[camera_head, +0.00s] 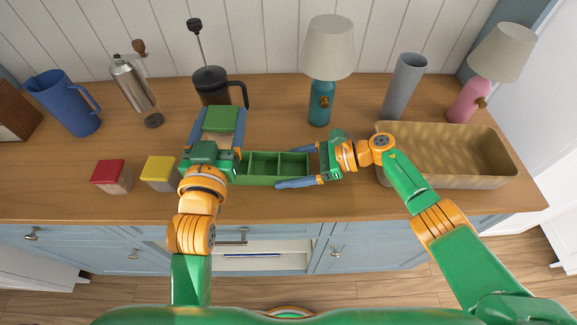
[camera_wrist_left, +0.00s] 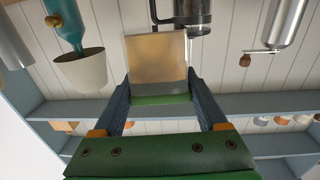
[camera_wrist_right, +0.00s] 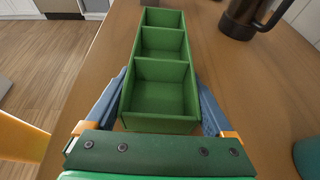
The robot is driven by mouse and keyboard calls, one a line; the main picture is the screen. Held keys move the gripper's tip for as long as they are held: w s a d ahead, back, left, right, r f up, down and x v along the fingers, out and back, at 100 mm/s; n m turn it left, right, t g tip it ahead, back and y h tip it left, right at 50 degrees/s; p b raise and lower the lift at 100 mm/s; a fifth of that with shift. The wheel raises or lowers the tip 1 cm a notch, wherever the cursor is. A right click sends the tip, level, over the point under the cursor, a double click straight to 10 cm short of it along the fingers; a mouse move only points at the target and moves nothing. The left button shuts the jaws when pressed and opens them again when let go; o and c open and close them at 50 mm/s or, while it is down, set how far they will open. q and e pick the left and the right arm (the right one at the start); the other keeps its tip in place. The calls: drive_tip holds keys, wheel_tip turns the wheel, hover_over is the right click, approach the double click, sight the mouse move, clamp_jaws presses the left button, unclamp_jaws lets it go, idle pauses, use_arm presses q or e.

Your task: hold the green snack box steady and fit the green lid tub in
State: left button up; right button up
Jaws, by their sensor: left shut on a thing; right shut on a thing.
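The green snack box (camera_head: 272,180) stands on the counter, an open row of three compartments. They look empty in the right wrist view (camera_wrist_right: 160,124). My right gripper (camera_head: 297,167) is shut on the box's right end, one finger along each long side. My left gripper (camera_head: 218,118) is shut on the green lid tub (camera_head: 221,119), raised near the box's left end. In the left wrist view the tub (camera_wrist_left: 157,62) has a cloudy, see-through body and a green lid between the fingers. My left gripper hides part of the box's left end in the head view.
A red-lid tub (camera_head: 110,176) and a yellow-lid tub (camera_head: 158,172) stand left of the box. A French press (camera_head: 211,84) is behind my left gripper. A teal lamp (camera_head: 322,100) stands behind the box. A long tan basket (camera_head: 450,178) is at right.

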sight(230, 145)
use_arm(q)
drive_tip(key=shift+f, duration=3)
drive_tip(key=shift+f, duration=0.15)
drive_tip(key=shift+f, duration=0.1)
drive_tip(key=shift+f, duration=0.3)
drive_tip(key=shift+f, duration=0.7)
drive_tip(key=shift+f, duration=0.15)
drive_tip(key=shift+f, duration=0.2)
drive_tip(key=shift+s+f, duration=0.1)
drive_tip(key=shift+s, duration=0.05)
use_arm(e)
drive_tip(key=shift+s+r, duration=0.1)
use_arm(q)
drive_tip(key=shift+f, duration=1.15)
